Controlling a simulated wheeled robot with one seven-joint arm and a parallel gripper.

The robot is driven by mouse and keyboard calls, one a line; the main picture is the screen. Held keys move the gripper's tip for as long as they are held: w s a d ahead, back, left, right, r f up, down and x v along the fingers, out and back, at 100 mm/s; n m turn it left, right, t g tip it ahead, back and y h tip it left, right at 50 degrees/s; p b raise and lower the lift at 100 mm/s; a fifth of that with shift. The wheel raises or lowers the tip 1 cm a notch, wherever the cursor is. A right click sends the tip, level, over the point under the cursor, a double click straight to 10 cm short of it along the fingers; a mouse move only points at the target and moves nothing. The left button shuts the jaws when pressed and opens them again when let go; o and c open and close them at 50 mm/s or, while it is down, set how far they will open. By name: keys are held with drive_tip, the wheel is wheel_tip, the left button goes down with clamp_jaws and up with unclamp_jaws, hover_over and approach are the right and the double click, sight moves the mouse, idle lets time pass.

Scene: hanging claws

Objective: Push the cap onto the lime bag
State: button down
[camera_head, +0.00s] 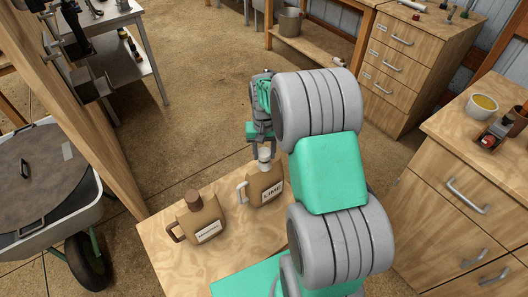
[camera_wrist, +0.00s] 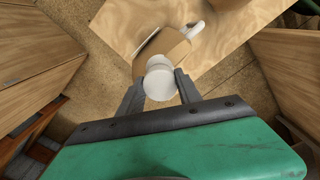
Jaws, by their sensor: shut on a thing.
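The lime bag (camera_head: 266,186) is a brown, jug-like container with a pale handle and a label reading LIME. It stands upright on the wooden table, near its far edge. In the wrist view the bag (camera_wrist: 172,49) shows beyond the fingers, with its white handle pointing up and right. The white cap (camera_wrist: 159,80) is between my fingertips, over the bag's top. My gripper (camera_wrist: 159,87) is shut on the cap. In the head view the cap (camera_head: 264,155) shows at the bag's neck, below my gripper (camera_head: 264,143). Whether it is seated cannot be told.
A second brown container (camera_head: 201,221) with a brown cap and handle stands to the left on the same table (camera_head: 160,258). A wheelbarrow (camera_head: 45,190) is at the left. A drawer cabinet (camera_head: 470,185) with a bowl (camera_head: 482,106) stands at the right.

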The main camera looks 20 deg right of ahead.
drive_tip(key=shift+f+b, duration=0.55)
drive_tip(key=shift+f, duration=0.35)
drive_tip(key=c, duration=0.7)
unclamp_jaws()
drive_tip(key=shift+c, duration=0.2)
drive_tip(key=shift+r, duration=0.15)
drive_tip(key=shift+r+p, duration=2.05)
drive_tip(key=shift+r, duration=0.85)
